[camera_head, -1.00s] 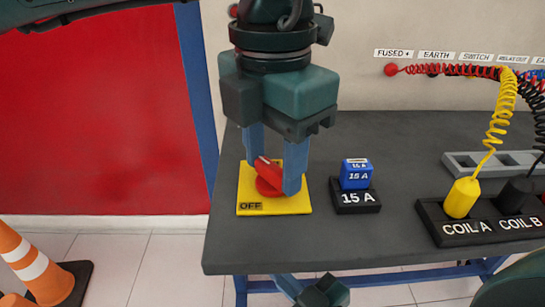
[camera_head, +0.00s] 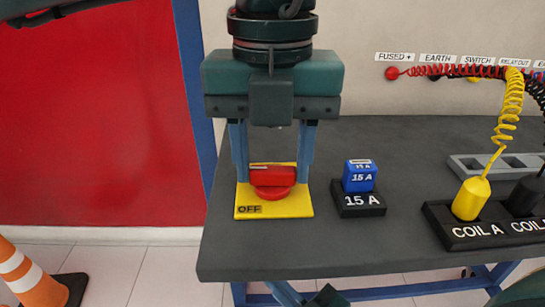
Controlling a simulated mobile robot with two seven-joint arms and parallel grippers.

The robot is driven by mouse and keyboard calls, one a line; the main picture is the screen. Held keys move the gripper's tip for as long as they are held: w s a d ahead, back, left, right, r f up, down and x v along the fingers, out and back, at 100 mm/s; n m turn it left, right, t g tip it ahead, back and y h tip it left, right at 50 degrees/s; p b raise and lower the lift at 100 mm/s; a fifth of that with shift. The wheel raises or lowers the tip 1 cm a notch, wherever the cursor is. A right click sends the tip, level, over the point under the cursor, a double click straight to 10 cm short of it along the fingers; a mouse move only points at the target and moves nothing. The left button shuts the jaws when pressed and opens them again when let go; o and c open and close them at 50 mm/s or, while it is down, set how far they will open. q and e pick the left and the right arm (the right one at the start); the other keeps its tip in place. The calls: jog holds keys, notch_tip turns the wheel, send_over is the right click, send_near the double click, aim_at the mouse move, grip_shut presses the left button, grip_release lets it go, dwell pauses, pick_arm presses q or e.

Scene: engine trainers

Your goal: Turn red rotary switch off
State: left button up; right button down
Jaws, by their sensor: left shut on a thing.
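The red rotary switch (camera_head: 273,177) sits on a yellow plate (camera_head: 300,207) at the left front of the dark table. Its bar handle lies across the picture, with a pale mark near its left end. "OFF" is printed at the plate's front left corner. My left gripper (camera_head: 273,172) points straight down over the plate, shut on the switch handle, one blue finger at each end.
A blue 15 A fuse (camera_head: 360,176) stands in a black holder (camera_head: 358,205) just right of the plate. A black coil block (camera_head: 480,232) with yellow and black plugs is farther right, with coiled leads rising. An orange cone (camera_head: 25,275) stands on the floor at left.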

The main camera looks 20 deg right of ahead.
aim_at(273, 168)
pick_arm(q)
jog(key=shift+w+r+n, duration=0.1)
jog(key=shift+n, duration=0.4)
pick_arm(e)
jog(key=shift+s+a+f, duration=0.1)
pick_arm(q)
jog(key=o, duration=1)
notch_tip(273, 168, up, 13)
jog(key=p, duration=0.4)
pick_arm(e)
jog(key=g+h, duration=0.1)
jog(key=d+m+g, duration=0.1)
jog(key=g, duration=0.1)
jog(key=shift+s+d+f+h, duration=0.1)
jog(key=shift+s+d+h, duration=0.05)
jog(key=shift+s+h, duration=0.2)
pick_arm(q)
jog(key=shift+r, duration=0.15)
